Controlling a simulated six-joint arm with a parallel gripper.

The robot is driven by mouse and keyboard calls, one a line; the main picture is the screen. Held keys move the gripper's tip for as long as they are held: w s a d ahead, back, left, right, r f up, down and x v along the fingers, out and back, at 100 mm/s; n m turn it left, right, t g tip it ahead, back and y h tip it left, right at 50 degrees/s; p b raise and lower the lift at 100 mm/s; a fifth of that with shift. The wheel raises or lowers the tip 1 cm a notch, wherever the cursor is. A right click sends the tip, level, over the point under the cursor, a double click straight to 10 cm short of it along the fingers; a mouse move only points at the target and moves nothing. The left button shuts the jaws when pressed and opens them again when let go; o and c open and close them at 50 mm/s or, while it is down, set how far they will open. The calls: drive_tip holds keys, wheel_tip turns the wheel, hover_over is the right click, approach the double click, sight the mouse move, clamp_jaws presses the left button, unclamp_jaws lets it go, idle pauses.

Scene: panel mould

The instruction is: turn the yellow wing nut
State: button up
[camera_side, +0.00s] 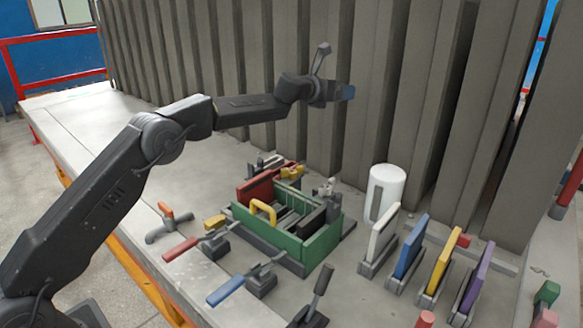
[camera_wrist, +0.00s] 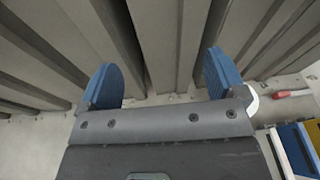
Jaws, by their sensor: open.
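A small yellow piece (camera_side: 292,172), which looks like the yellow wing nut, sits on hardware at the back of the green box-shaped mould (camera_side: 318,244) in the side view. It is too small to make out its wings or angle. My gripper (camera_side: 347,91) is high above and to the right of it, in front of the grey ribbed wall, well apart from everything on the table. In the wrist view my gripper (camera_wrist: 160,78) shows two blue fingers spread wide with nothing between them. The wing nut cannot be made out in the wrist view.
A yellow arched handle (camera_side: 263,208) stands on the mould's near side. Toggle clamps with red (camera_side: 180,249) and blue (camera_side: 226,291) handles stand in front. A white cylinder (camera_side: 386,190) and upright coloured panels (camera_side: 410,247) stand right. The ribbed wall (camera_side: 400,80) rises behind.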

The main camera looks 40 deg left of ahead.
drive_tip(key=n+y, duration=0.2)
drive_tip(key=n, duration=0.1)
drive_tip(key=n+g+y, duration=0.8)
drive_tip(key=n+g, duration=0.2)
drive_tip(key=g, duration=0.1)
approach(292, 167)
drive_tip(key=x, duration=1)
drive_tip(key=shift+f, duration=0.1)
drive_tip(key=shift+c, duration=0.2)
drive_tip(key=shift+m+h, duration=0.3)
drive_tip(key=c, duration=0.6)
